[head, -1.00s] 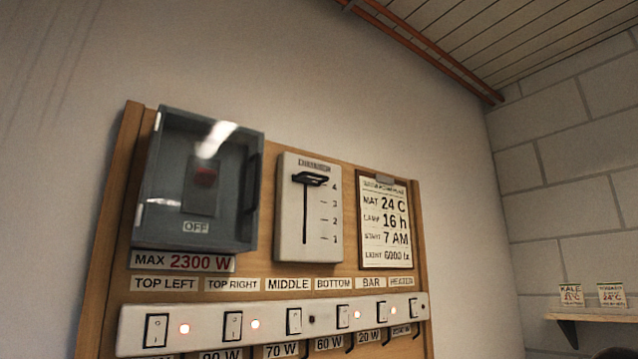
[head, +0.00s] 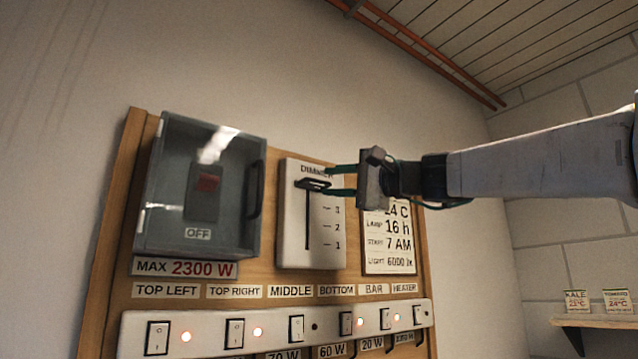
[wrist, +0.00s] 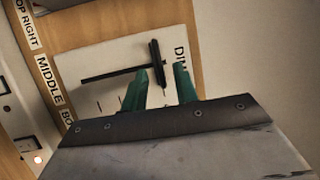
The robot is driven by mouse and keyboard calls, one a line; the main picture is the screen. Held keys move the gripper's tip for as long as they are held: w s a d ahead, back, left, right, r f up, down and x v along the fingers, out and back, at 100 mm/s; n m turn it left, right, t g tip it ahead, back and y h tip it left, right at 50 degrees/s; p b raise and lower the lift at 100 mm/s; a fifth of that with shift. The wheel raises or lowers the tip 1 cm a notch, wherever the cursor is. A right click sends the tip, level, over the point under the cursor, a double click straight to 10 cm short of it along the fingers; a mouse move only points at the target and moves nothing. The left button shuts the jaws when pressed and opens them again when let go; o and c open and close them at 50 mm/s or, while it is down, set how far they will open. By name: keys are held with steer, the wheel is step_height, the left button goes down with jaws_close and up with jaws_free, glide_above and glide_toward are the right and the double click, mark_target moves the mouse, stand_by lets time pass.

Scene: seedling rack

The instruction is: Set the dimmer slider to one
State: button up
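The dimmer (head: 330,250) is a pale plate with a vertical slot and a scale, on the wooden board. Its black slider handle (head: 311,184) is at the top of the slot, around the 4 mark, well above the 1. My gripper (head: 328,181) comes in from the right with its two green fingers apart, one above the other, at the handle's right end. In the wrist view the handle (wrist: 155,58) has its near end in the gap between the fingertips (wrist: 164,80). I cannot tell whether they touch it. My gripper hides the 4 in the head view.
Left of the dimmer is a grey clear-fronted box (head: 240,235) with a red switch marked OFF. A settings card (head: 388,255) is on the right, partly behind my gripper. Below runs a strip of rocker switches (head: 270,333). A small shelf (head: 595,321) is at far right.

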mark_target(322, 182)
steer(key=x, duration=0.4)
steer(key=shift+a, duration=0.1)
